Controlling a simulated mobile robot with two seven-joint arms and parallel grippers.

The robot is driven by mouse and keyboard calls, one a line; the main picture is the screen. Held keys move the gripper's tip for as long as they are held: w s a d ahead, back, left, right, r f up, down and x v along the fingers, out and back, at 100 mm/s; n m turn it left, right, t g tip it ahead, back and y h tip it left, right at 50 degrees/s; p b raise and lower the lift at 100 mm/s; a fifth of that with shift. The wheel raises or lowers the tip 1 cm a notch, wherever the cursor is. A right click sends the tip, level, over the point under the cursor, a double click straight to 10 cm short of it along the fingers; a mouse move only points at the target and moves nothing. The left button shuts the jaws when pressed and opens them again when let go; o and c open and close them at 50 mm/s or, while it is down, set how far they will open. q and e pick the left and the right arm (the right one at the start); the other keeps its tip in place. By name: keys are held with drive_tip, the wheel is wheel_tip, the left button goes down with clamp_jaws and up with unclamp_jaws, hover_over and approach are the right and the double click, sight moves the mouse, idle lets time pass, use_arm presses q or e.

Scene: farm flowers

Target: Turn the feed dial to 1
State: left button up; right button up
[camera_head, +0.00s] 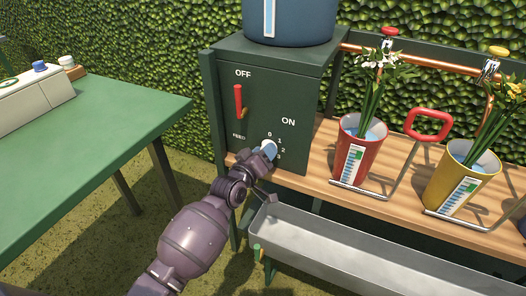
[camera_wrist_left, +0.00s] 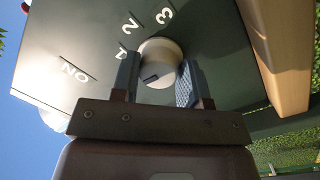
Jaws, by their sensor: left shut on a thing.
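The feed dial (camera_head: 267,144) is a small white knob low on the front of a dark green box (camera_head: 265,95), with 0, 1, 2 and 3 printed around it. It also shows in the left wrist view (camera_wrist_left: 160,53). My left gripper (camera_head: 267,152) is shut on the dial, with one finger on each side of it in the left wrist view (camera_wrist_left: 158,82). A dark mark shows low on the dial face there; I cannot tell which number it points to. The 0 is not visible in the wrist view. My right gripper is in neither view.
A red lever (camera_head: 238,100) stands upright below OFF. A blue tank (camera_head: 292,25) sits on the box. Red (camera_head: 350,163) and yellow (camera_head: 453,190) flower buckets stand on the wooden shelf at right. A grey trough (camera_head: 340,245) runs below. A green table (camera_head: 110,125) is at left.

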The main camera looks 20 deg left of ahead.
use_arm(q)
drive_tip(key=shift+w+r+m+p, duration=0.1)
drive_tip(key=shift+r+m+p, duration=0.2)
drive_tip(key=shift+r+m, duration=0.15)
drive_tip(key=shift+r+m+p, duration=0.15)
drive_tip(key=shift+m+p, duration=0.7)
drive_tip(key=shift+m, duration=0.3)
drive_tip(key=shift+d+m+p, duration=0.1)
drive_tip(key=shift+m+p, duration=0.4)
drive_tip(key=shift+m, duration=0.2)
drive_tip(key=shift+f+m+g+p, duration=0.3)
drive_tip(key=shift+m+p, duration=0.2)
drive_tip(key=shift+m, duration=0.6)
drive_tip(key=shift+f+m, duration=0.1)
drive_tip(key=shift+m, duration=0.3)
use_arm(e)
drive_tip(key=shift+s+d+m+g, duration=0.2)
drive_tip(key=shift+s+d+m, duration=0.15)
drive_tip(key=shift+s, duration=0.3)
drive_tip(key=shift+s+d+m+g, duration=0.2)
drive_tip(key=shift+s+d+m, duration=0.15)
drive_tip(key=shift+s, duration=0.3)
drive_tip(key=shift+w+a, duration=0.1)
use_arm(q)
drive_tip(key=o, duration=0.9)
drive_tip(key=shift+d+f, duration=0.1)
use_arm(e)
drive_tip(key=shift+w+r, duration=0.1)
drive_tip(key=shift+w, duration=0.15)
